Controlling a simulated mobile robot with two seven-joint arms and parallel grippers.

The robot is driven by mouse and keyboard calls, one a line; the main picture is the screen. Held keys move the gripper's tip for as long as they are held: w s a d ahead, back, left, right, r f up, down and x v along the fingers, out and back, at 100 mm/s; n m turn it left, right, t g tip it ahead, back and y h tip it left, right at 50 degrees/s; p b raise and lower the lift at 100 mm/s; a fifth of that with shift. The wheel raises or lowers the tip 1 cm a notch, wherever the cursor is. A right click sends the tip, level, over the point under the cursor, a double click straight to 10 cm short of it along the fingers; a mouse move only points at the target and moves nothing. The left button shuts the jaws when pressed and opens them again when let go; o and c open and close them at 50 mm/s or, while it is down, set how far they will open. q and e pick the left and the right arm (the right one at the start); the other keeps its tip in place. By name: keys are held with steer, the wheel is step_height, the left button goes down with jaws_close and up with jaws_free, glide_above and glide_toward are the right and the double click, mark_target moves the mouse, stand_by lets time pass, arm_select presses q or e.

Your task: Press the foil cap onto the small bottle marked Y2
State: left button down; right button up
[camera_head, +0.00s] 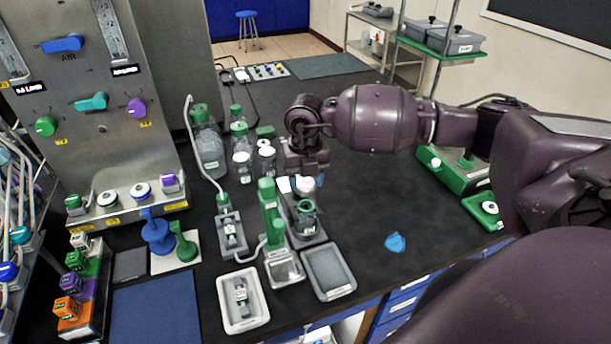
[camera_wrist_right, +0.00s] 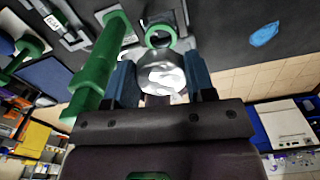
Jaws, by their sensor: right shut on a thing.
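My right gripper (camera_head: 305,178) is over the middle of the bench. In the right wrist view its blue fingers (camera_wrist_right: 160,82) are shut on a crumpled silver foil cap (camera_wrist_right: 162,73). The foil cap shows as a pale patch in the head view (camera_head: 304,184). A small open bottle with a green ring at its neck (camera_head: 306,207) stands in a grey holder just in front of the gripper. Its round mouth shows beyond the cap in the right wrist view (camera_wrist_right: 160,36). The cap appears apart from the mouth. I cannot read a Y2 mark. My left gripper is not in view.
A tall green post (camera_head: 268,208) stands close left of the small bottle. A grey tray (camera_head: 348,289) and a white tray (camera_head: 225,319) lie in front. Several bottles (camera_head: 242,167) stand behind left. A blue crumpled piece (camera_head: 395,242) lies on otherwise clear bench at right.

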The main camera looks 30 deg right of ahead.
mark_target(305, 202)
steer(key=shift+f+b, duration=1)
steer(key=shift+f, duration=0.9)
steer(key=shift+f+b, duration=0.3)
steer(key=shift+f, duration=0.2)
steer(key=shift+f, duration=0.1)
stand_by(0.5)
